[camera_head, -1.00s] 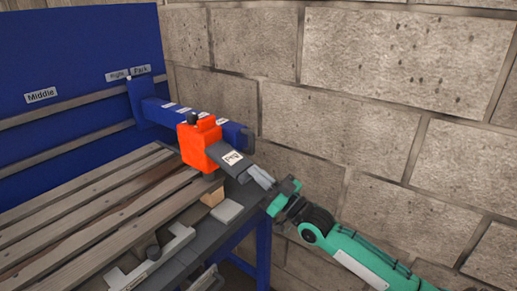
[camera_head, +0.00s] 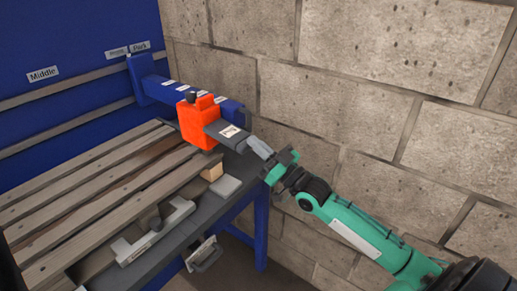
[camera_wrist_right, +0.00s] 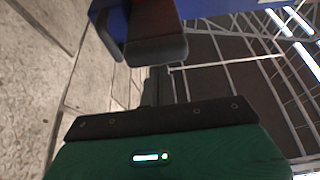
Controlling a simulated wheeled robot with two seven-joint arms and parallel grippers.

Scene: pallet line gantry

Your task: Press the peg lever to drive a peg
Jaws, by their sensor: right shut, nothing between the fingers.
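The orange carriage (camera_head: 198,122) sits on the blue gantry beam (camera_head: 170,90), above the right end of the slatted pallet (camera_head: 120,175). A dark grey peg lever (camera_head: 228,132) with a white label sticks out from it to the right. My right gripper (camera_head: 259,146) is shut and empty, its fingertips at the outer end of the lever; I cannot tell whether they touch. In the right wrist view, the fingers (camera_wrist_right: 155,85) point up at a dark block-like end (camera_wrist_right: 157,48), probably the lever's. My left gripper is not in view.
A stone block wall (camera_head: 380,110) stands close behind and right of my right arm. A grey bench (camera_head: 232,195) with blue legs carries the pallet, a small wooden block (camera_head: 212,171) and a metal bracket (camera_head: 155,232). A blue panel (camera_head: 70,45) carries labels.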

